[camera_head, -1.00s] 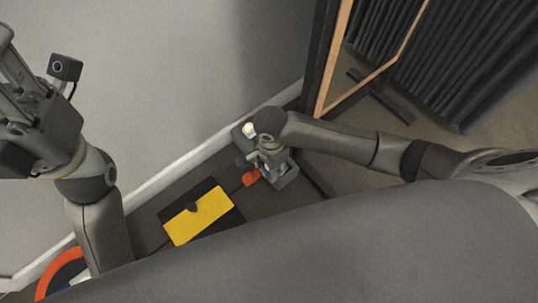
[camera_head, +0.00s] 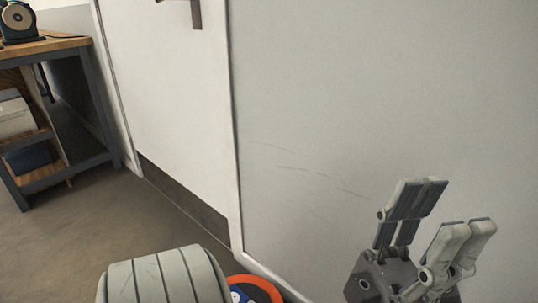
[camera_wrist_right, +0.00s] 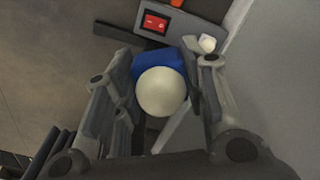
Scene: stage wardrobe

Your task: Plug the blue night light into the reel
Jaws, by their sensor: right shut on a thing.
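The blue night light (camera_wrist_right: 158,66), with a round white globe (camera_wrist_right: 162,92), is between the fingers of my right gripper (camera_wrist_right: 160,88) in the right wrist view. The gripper is shut on it. An orange ring with blue and white inside (camera_head: 257,290), apparently the reel, shows at the bottom edge of the head view, partly cut off; its sockets cannot be made out. My left gripper (camera_head: 447,210) is open and empty in front of the pale wall, up and to the right of the reel. The right gripper is outside the head view.
A grey block with a red switch (camera_wrist_right: 154,23) and a small white plugged-in piece (camera_wrist_right: 207,43) lies beyond the night light. A ribbed pale grey thing (camera_head: 165,278) stands left of the reel. A door (camera_head: 170,100) and a shelved workbench (camera_head: 62,165) are farther left, with bare floor between.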

